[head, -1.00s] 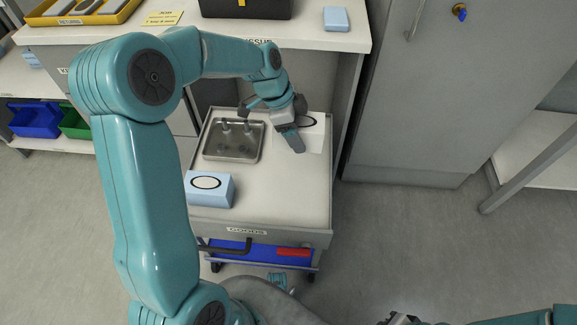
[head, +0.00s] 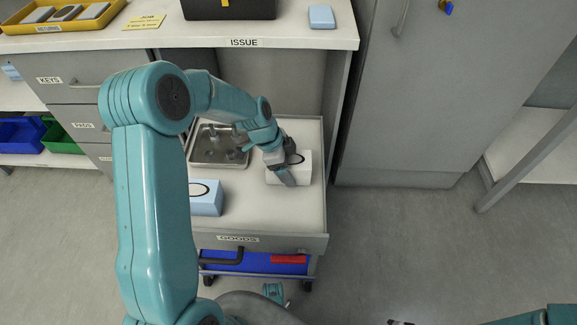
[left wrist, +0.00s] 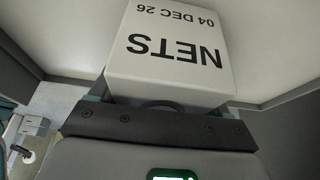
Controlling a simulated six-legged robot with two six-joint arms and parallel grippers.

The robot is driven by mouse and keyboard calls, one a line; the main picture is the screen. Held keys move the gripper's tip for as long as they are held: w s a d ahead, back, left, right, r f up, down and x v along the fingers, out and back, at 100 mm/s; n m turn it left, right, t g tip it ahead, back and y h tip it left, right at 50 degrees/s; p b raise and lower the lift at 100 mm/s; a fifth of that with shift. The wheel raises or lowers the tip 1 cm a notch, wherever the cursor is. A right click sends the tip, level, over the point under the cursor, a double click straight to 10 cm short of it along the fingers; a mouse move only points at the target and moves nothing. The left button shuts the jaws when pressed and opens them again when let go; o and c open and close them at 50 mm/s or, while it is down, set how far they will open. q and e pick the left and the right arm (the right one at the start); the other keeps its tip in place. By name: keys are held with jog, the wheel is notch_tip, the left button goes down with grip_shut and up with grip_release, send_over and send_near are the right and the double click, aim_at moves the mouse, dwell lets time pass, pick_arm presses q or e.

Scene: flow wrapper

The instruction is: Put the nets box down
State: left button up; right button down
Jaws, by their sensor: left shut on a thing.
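The nets box is white with a dark oval on top. In the head view the nets box (head: 303,172) is at the right of the goods cart's top (head: 255,205). In the left wrist view the nets box (left wrist: 172,50) shows its label "NETS 04 DEC 26" upside down. My left gripper (head: 284,172) is shut on the box; its fingers are mostly hidden in the wrist view. I cannot tell whether the box touches the cart top. My right gripper (head: 400,322) barely shows at the bottom edge, too little to read its jaws.
A light blue box (head: 206,200) with an oval on top stands at the cart's left front. A metal tray (head: 215,148) with small items lies behind it. The issue counter (head: 290,38) rises behind the cart. A grey cabinet (head: 440,110) stands to the right. The cart's front middle is bare.

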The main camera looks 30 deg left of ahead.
pick_arm(q)
jog(key=shift+f, duration=0.15)
jog(key=o, duration=1.1)
jog(key=shift+c, duration=0.2)
jog(key=shift+r, duration=0.3)
jog(key=p+v, duration=0.3)
jog(key=v, duration=0.8)
jog(key=shift+a+r, duration=0.1)
jog(key=shift+r, duration=0.25)
jog(key=shift+s, duration=0.2)
